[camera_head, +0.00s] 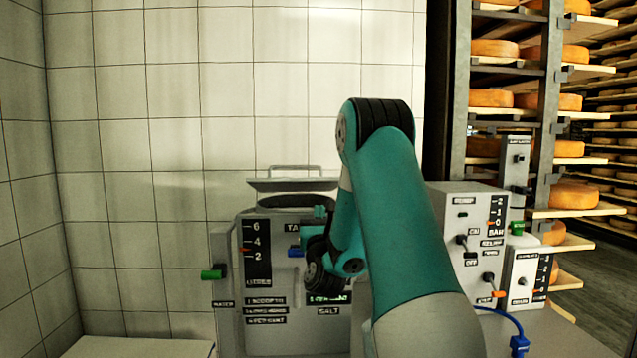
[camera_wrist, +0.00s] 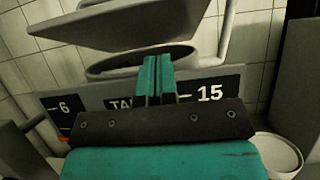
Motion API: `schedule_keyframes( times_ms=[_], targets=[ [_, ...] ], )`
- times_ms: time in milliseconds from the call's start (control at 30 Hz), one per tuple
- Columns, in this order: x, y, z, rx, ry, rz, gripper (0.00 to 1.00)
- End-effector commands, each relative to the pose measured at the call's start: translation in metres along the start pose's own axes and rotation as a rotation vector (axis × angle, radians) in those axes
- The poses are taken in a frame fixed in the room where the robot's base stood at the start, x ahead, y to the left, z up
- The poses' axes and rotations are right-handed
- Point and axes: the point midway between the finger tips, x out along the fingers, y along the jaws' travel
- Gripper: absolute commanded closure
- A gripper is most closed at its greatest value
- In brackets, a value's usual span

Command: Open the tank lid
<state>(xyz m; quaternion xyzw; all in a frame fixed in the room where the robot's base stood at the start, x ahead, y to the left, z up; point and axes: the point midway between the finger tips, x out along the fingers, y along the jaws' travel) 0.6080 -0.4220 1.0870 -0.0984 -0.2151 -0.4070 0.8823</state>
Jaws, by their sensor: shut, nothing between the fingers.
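The grey tank (camera_head: 258,225) stands against the tiled wall, with a scale marked 2, 4, 6 on its front. Its flat grey lid (camera_head: 293,185) is raised and tilted above the dark round opening (camera_head: 288,201). In the wrist view the lid (camera_wrist: 120,25) hangs at the top, with a clear gap to the opening's rim (camera_wrist: 125,65). My gripper (camera_wrist: 157,62) is shut and empty, its teal fingertips in front of the rim and below the lid. In the head view my arm hides much of the gripper and the tank's right side.
A green-handled valve (camera_head: 213,274) sticks out at the tank's left. A grey control box (camera_head: 465,215) with switches stands to the right. Shelves of cheese wheels (camera_head: 575,195) are further right. A white round container (camera_wrist: 278,155) shows at the lower right in the wrist view.

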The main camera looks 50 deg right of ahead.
Motion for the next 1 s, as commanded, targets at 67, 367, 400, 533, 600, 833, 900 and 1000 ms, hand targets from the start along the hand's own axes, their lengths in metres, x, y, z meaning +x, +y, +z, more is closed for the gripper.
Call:
schedule_keyframes(
  times_ms=[67, 367, 400, 533, 600, 833, 900, 1000],
  targets=[
    [0.022, -0.001, 0.006, -0.001, 0.0, -0.001, 1.0],
    [0.052, 0.0, 0.026, -0.001, 0.0, 0.0, 1.0],
    [0.054, 0.0, 0.027, -0.001, 0.001, 0.0, 1.0],
    [0.056, 0.0, 0.029, -0.001, 0.001, 0.0, 1.0],
    [0.056, 0.0, 0.029, -0.001, 0.001, 0.0, 1.0],
    [0.056, 0.0, 0.028, -0.001, 0.001, 0.0, 1.0],
    [0.056, 0.0, 0.029, -0.002, 0.001, 0.0, 1.0],
    [0.058, -0.003, 0.03, -0.004, 0.007, -0.003, 1.0]
  ],
)
